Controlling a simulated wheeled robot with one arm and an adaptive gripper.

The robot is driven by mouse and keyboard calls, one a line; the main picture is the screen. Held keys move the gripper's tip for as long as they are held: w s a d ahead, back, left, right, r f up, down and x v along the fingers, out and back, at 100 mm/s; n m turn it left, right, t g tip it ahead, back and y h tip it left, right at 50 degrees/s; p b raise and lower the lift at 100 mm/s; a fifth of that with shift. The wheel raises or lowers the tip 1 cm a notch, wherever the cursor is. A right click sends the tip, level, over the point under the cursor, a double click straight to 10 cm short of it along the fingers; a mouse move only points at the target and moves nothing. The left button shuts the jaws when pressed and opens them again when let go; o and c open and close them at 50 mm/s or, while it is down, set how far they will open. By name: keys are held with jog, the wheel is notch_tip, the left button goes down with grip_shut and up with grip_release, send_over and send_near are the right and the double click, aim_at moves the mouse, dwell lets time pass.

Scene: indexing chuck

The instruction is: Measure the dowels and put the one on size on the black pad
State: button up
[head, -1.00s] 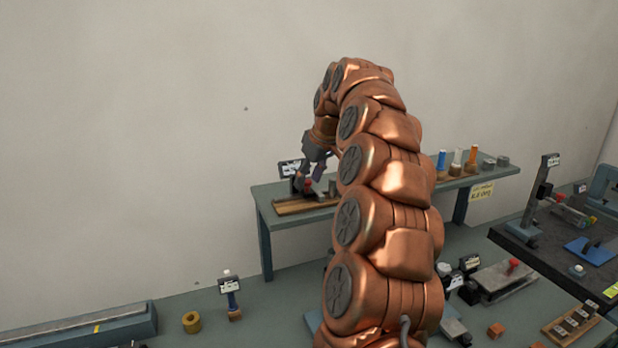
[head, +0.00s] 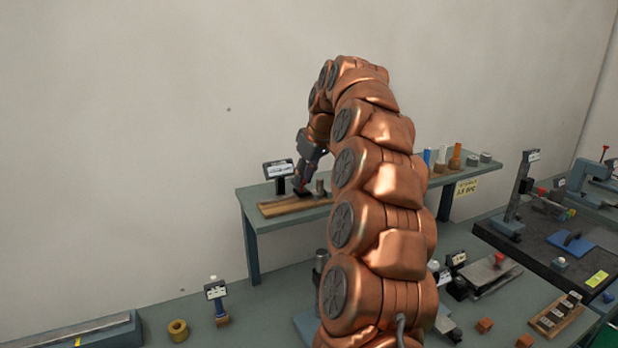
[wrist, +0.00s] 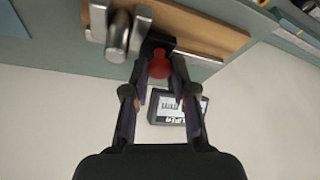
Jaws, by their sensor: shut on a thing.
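My gripper (head: 302,186) is at the raised shelf's left end, pointing down at a wooden-based gauge. In the wrist view its fingertips (wrist: 162,72) are closed around a red knob (wrist: 160,64) on a black block. The cylinder also shows in the head view (head: 320,186). The gauge's display (wrist: 176,106) is lit, but its reading is too small to read. I cannot make out the black pad for certain.
The gauge's wooden base (head: 272,210) lies on the raised shelf (head: 262,225). Blue, white and orange cylinders (head: 455,156) and grey pieces (head: 485,158) stand at its right end. A dark-topped bench (head: 530,240) with fixtures is at the right. My arm hides the middle.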

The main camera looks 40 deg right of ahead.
jog(key=o, duration=0.8)
jog(key=shift+o, duration=0.2)
jog(key=v, duration=0.7)
jog(key=shift+r, duration=0.25)
jog(key=shift+s, duration=0.1)
